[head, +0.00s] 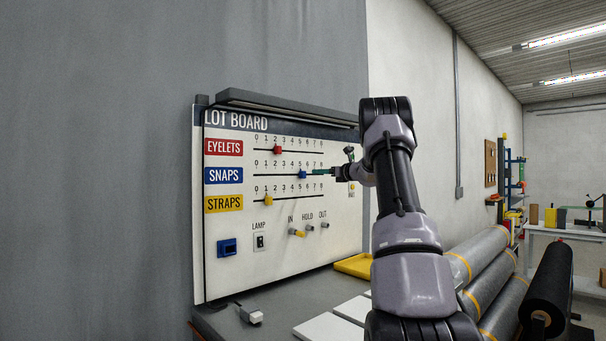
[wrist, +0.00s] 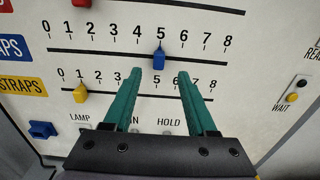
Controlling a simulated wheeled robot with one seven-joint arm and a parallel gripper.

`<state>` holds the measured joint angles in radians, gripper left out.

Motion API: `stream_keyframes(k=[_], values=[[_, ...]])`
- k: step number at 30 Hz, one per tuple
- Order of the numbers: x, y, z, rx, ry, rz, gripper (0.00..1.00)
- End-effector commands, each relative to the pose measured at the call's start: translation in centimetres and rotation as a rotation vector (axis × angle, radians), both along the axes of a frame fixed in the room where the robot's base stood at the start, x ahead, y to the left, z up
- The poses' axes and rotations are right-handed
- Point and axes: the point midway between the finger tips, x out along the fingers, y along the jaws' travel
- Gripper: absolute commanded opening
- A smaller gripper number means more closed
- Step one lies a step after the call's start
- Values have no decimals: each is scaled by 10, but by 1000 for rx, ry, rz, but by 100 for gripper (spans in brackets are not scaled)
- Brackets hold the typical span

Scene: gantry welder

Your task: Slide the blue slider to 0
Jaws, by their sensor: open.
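The blue slider (head: 302,174) is on the middle track of the lot board, in the row labelled SNAPS. In the wrist view the blue slider (wrist: 159,59) stands under the 5 of a 0 to 8 scale. My gripper (wrist: 160,73) is open, with its two green fingertips spread to the left and right of the slider and a little below it in that picture. It is not clear whether the tips touch the board. In the head view my gripper (head: 318,171) reaches in from the right at the slider's height.
The red slider (head: 277,150) is above, near 2 to 3. The yellow slider (head: 268,199) is below, near 1. A lamp switch (head: 260,242), several knobs (head: 298,233) and a blue block (head: 227,248) sit lower. A yellow tray (head: 354,266) lies on the bench.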

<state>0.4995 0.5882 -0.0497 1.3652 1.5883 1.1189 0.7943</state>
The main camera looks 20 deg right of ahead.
Motion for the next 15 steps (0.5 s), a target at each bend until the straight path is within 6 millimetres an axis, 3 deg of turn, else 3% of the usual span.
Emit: stream_keyframes(k=[9, 15], values=[[58, 23, -1, -4, 1, 5, 57], [80, 31, 0, -4, 1, 4, 57]])
